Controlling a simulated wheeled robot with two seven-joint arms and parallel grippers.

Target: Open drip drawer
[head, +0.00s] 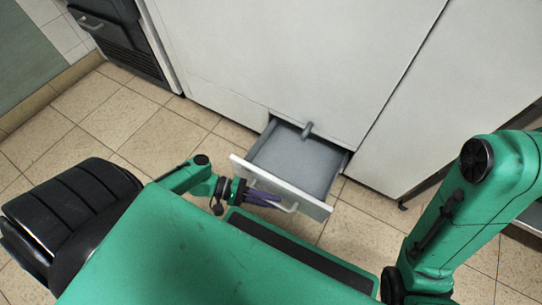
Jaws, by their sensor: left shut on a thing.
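The drip drawer (292,165) is pulled out from the bottom of a white cabinet front. Its grey inside is visible and looks empty. Its white front panel faces me, with a pale bar handle (291,208) on it. My left gripper (265,199) is at the left part of this handle, its dark purple fingers shut on it. The fingertips partly cover the handle. My right arm comes in at the right, but its gripper is out of view.
A small grey spout-like piece (307,130) sticks out above the drawer's back. White cabinet panels (270,60) stand behind. A black unit (118,40) stands at the upper left. Tiled floor (75,145) is clear left of the drawer.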

